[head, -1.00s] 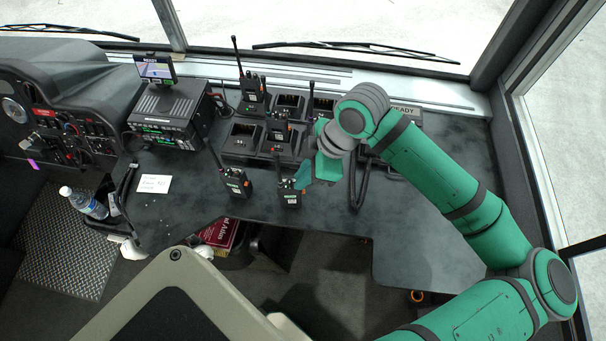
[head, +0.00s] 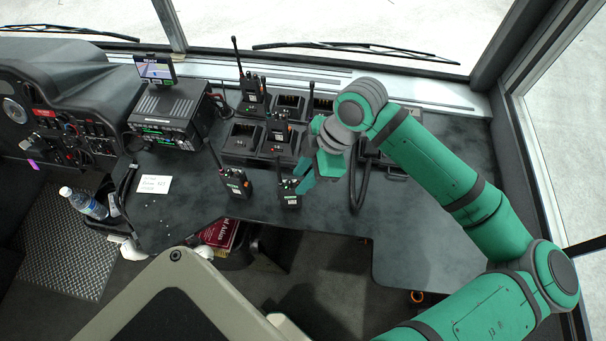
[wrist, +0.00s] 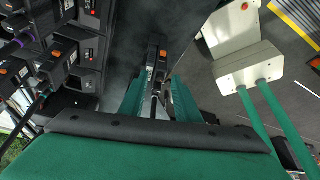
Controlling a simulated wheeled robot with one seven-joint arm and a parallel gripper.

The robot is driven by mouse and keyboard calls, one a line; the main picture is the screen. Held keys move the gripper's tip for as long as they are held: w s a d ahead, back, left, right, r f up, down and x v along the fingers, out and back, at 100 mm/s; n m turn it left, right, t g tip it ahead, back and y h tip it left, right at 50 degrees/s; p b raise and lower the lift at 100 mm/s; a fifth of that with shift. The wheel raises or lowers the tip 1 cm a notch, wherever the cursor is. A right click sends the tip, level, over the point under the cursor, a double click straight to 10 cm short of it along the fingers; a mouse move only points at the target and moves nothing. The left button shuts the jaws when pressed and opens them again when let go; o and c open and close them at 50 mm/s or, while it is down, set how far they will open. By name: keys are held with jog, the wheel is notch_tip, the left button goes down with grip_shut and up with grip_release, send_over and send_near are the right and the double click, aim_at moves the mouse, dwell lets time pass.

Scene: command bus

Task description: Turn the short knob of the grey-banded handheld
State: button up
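A dark handheld radio (head: 289,195) stands on the desk just in front of the charger rack, with a pale label low on its face. My gripper (head: 303,179) is at its top right in the head view. In the wrist view, my two green fingers (wrist: 158,100) are apart, with the top of the handheld (wrist: 156,62) in line with the gap between them. I cannot tell whether they touch a knob. The short knob and any grey band are too small or hidden to make out. Another handheld (head: 236,182) stands to the left.
A charger rack (head: 240,158) behind holds more handhelds, including one with a tall antenna (head: 253,95). A radio unit (head: 168,112) and a white note (head: 154,184) lie left. The desk's right side is clear.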

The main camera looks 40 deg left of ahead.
jog(key=v, duration=1)
jog(key=shift+r, duration=0.35)
jog(key=shift+w+d, duration=0.1)
jog(key=shift+w, duration=0.05)
